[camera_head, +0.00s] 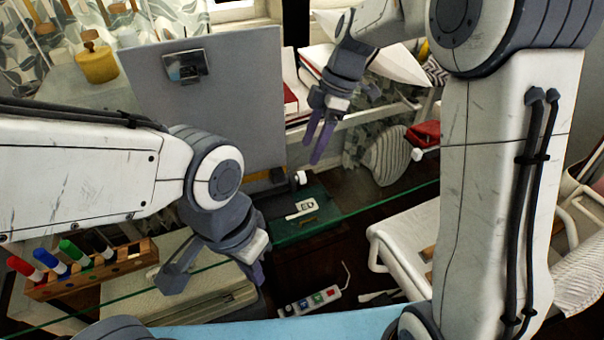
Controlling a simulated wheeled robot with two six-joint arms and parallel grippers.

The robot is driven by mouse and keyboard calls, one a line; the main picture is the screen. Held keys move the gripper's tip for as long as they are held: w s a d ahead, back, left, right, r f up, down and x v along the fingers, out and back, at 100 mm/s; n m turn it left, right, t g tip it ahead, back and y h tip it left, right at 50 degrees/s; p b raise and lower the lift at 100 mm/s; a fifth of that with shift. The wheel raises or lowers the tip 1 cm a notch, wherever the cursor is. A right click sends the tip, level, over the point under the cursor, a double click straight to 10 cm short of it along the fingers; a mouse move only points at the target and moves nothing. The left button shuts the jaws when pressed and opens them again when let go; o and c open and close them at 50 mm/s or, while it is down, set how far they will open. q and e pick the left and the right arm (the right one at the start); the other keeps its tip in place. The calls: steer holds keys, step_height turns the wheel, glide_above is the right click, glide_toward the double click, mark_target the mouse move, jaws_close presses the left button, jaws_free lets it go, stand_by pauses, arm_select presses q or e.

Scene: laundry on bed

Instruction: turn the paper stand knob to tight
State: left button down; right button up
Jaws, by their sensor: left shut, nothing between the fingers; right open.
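The paper stand (225,110) is a large grey board with a metal clip near its top, standing upright at the back. A small knob (300,178), dark with a white end, sticks out at its lower right side. I cannot tell from its look whether it is tight or loose. My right gripper (314,148) is open and empty, pointing down just right of the board, above the knob and apart from it. My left gripper (258,274) is shut and empty, low in front of the board, below and left of the knob.
A wooden rack (92,272) with several coloured markers stands at the lower left. A green box (318,226) lies below the knob. A power strip (312,301) lies in front. A white chair (405,245) is at the right. A glass edge crosses the foreground.

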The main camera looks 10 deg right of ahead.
mark_target(300, 178)
steer(key=shift+n, duration=0.9)
steer(key=f, duration=0.3)
steer(key=w+a+f, duration=0.1)
steer(key=f, duration=0.3)
steer(key=w+f, duration=0.1)
steer(key=f, duration=0.3)
steer(key=shift+w+a+b, duration=0.1)
steer(key=shift+a+b, duration=0.2)
steer(key=shift+b, duration=0.1)
